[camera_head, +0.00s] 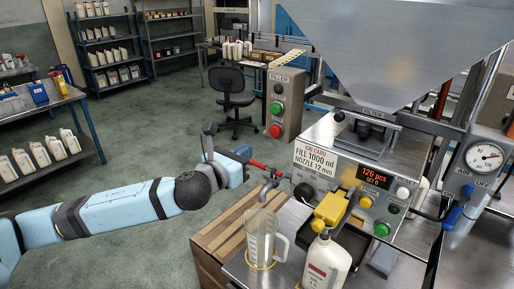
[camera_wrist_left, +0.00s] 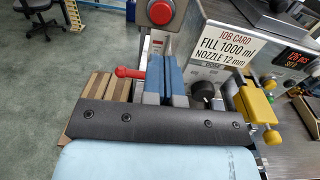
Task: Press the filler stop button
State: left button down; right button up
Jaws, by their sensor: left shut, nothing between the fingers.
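The grey filler control post (camera_head: 287,98) labelled FILLER stands beyond the bench. It has a black knob on top, a green button (camera_head: 277,108) and the red stop button (camera_head: 275,130) below it. The red button (camera_wrist_left: 160,12) also shows at the top of the left wrist view. My left gripper (camera_head: 246,152) is shut and empty, in front of and below the post in the head view. Its blue fingers (camera_wrist_left: 166,78) point toward the post in the wrist view, apart from the red button in the picture. My right gripper is not in view.
A red lever (camera_head: 265,167) sits close beside my left gripper. The filler machine (camera_head: 325,150) with its job card, a yellow lever (camera_head: 330,210), a clear jug (camera_head: 262,240) and a white bottle (camera_head: 326,265) are to the right. Open floor lies left.

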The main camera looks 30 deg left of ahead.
pick_arm(q)
jog(key=shift+s+r, duration=0.15)
jog(key=shift+s, duration=1)
